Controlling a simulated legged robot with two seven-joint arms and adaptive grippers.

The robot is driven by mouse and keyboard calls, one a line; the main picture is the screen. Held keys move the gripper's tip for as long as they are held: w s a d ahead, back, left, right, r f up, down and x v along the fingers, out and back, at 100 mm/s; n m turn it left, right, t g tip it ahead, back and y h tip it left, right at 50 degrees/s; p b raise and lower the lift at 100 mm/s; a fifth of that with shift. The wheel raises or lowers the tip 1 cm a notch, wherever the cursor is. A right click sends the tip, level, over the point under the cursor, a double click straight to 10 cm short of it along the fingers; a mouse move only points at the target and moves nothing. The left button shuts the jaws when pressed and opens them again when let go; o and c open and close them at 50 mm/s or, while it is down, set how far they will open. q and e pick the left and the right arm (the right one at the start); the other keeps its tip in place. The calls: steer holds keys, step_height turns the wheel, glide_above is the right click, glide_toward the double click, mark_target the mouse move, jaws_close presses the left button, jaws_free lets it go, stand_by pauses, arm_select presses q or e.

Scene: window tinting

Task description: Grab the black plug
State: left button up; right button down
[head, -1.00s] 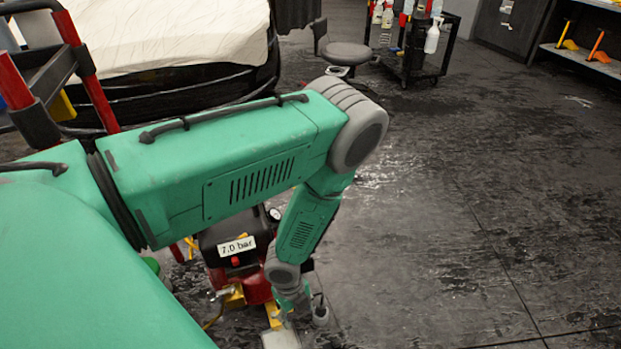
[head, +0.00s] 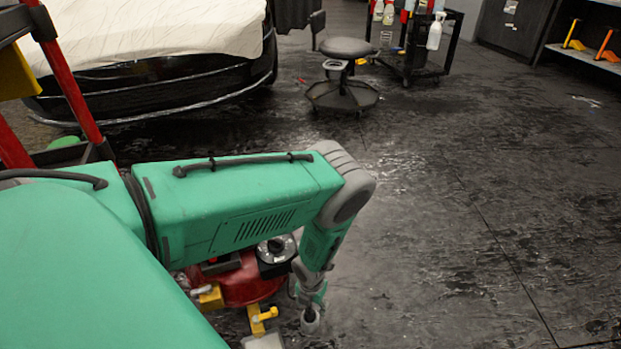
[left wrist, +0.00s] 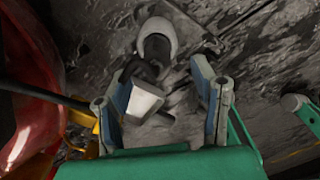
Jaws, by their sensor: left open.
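My left gripper (head: 311,300) hangs low at the end of my green arm, just right of a red compressor (head: 245,283). In the left wrist view my left gripper (left wrist: 170,85) is open, its two fingers apart. A dark object that looks like the black plug (left wrist: 142,70) lies by the left finger, partly hidden behind it. I cannot tell whether they touch. A light grey rounded part (left wrist: 158,38) shows just beyond it. In the head view I cannot make out the plug.
The compressor's red side (left wrist: 32,120) and a black bar (left wrist: 40,92) lie close on the left in the wrist view. A wheeled stool (head: 345,70) and a tool cart (head: 415,45) stand further back. A covered car (head: 150,75) is at back left. Floor to the right is clear.

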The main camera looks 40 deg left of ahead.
mark_target(310, 309)
arm_select(q)
steer(key=f+b, duration=0.2)
steer(key=f, duration=0.1)
steer(key=f+b, duration=0.2)
steer(key=shift+a+f, duration=0.25)
steer(key=shift+r, duration=0.15)
jaws_close()
